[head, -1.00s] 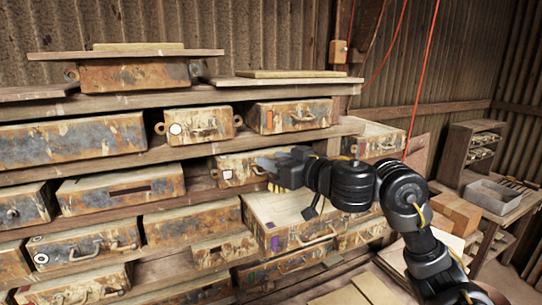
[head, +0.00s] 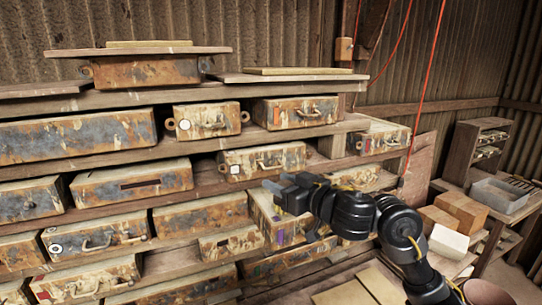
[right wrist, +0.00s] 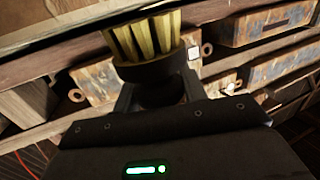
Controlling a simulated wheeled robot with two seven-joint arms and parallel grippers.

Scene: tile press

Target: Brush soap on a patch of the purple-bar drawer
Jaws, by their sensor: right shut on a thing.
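The purple-bar drawer (head: 281,236) juts from the shelf rack right of centre in the head view, its purple bar on the front left. My right gripper (head: 288,194) is just above and in front of it, and my arm hides much of its top and right side. The gripper is shut on a brush (right wrist: 146,72) with a round black head and pale yellow bristles, seen in the right wrist view. I cannot tell whether the bristles touch the drawer. No soap patch is visible on it. My left gripper is not in view.
Several rusty drawers fill the rack around it, including one with a white square (head: 261,160) above. A white block (head: 448,242) and a cardboard box (head: 461,210) are at right. A grey bin (head: 500,194) stands on the right bench. Red cords hang nearby.

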